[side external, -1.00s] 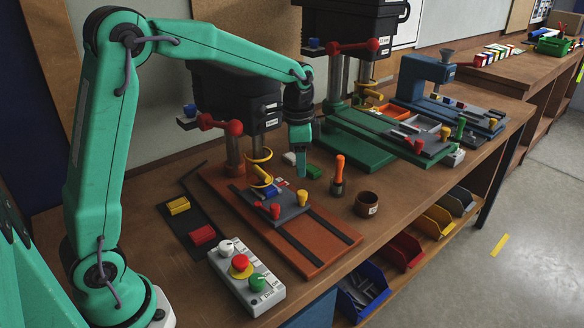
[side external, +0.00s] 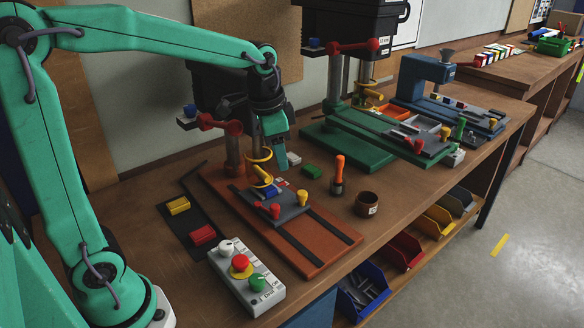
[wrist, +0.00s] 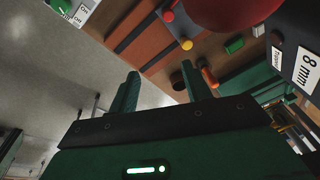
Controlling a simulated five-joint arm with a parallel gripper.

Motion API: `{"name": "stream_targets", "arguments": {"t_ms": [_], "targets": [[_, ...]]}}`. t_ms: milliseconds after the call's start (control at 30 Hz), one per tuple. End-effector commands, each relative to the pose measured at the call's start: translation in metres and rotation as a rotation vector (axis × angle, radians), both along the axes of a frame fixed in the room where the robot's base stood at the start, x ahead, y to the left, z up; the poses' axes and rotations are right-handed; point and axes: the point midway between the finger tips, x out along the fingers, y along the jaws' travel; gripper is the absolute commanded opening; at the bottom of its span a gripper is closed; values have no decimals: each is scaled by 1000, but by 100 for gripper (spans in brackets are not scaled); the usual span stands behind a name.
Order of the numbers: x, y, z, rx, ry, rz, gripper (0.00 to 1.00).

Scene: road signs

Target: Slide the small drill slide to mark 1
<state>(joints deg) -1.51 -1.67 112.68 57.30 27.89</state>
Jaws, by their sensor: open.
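The small drill slide (side external: 290,205) is a grey plate on dark rails of the orange-brown drill base (side external: 325,262). It carries red knobs, a yellow knob (side external: 302,197) and a blue piece. It sits at the rails' far end, under the yellow chuck ring. In the wrist view, its red and yellow knobs (wrist: 187,44) show at the top. My gripper (side external: 280,160) is above and behind the slide, beside the drill head, tilted and touching no knob. In the wrist view its two fingers (wrist: 160,86) are apart with nothing between. I cannot read mark 1.
The black drill head (side external: 232,105) and its red-knobbed lever (side external: 207,121) stand close by my gripper. An orange-handled tool (side external: 338,172) and a brown cup (side external: 367,203) stand to the right. A button box (side external: 245,278) lies in front. The near rails are clear.

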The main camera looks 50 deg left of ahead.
Motion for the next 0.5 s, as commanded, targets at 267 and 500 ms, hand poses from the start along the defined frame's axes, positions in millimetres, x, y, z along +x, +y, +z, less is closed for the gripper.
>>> {"name": "stream_targets", "arguments": {"t_ms": [267, 500], "targets": [[-24, -4, 11, -15, -39, 58, 48], [-43, -6, 17, -29, -72, 109, 48]]}}
